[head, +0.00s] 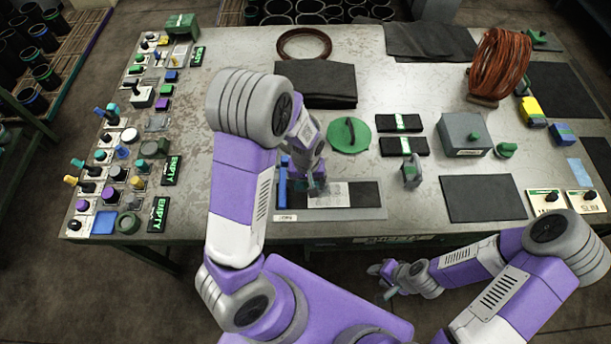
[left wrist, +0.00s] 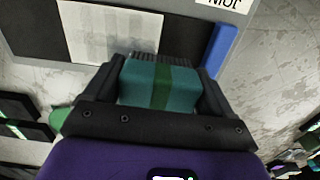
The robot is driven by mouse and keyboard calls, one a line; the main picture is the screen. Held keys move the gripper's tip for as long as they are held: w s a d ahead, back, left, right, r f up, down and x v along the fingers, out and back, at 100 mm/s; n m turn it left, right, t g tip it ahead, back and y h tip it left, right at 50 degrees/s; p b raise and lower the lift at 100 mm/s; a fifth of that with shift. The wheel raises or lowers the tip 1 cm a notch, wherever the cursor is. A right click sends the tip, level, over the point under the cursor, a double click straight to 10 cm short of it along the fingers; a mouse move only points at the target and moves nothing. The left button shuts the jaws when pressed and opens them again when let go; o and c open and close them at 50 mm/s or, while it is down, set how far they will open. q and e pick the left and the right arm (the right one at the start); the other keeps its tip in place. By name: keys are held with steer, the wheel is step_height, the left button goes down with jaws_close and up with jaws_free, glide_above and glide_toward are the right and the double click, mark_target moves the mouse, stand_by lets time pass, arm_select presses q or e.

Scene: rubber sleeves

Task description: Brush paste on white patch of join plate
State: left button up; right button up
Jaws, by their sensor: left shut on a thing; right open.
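The join plate (head: 350,213), a grey plate labelled JOIN with a dark strip, lies at the table's front middle. Its white patch (head: 330,189) carries faint grey marks; it also shows in the left wrist view (left wrist: 112,30). My left gripper (head: 317,187) is over the plate, at the patch's left part in the head view. It is shut on a teal brush with a green band (left wrist: 160,85), whose dark bristles point towards the patch. I cannot tell whether the bristles touch it. My right gripper (head: 384,279) is open and empty, off the table's front edge.
A blue bar (head: 283,188) stands at the plate's left end. Behind the plate are a dark folded sheet (head: 316,85) and a green disc (head: 349,136). A grey box (head: 466,134) and dark mat (head: 484,198) lie right. Control parts crowd the left edge.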

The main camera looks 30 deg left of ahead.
arm_select(q)
steer(key=shift+r+p, duration=1.75)
steer(key=shift+r, duration=0.5)
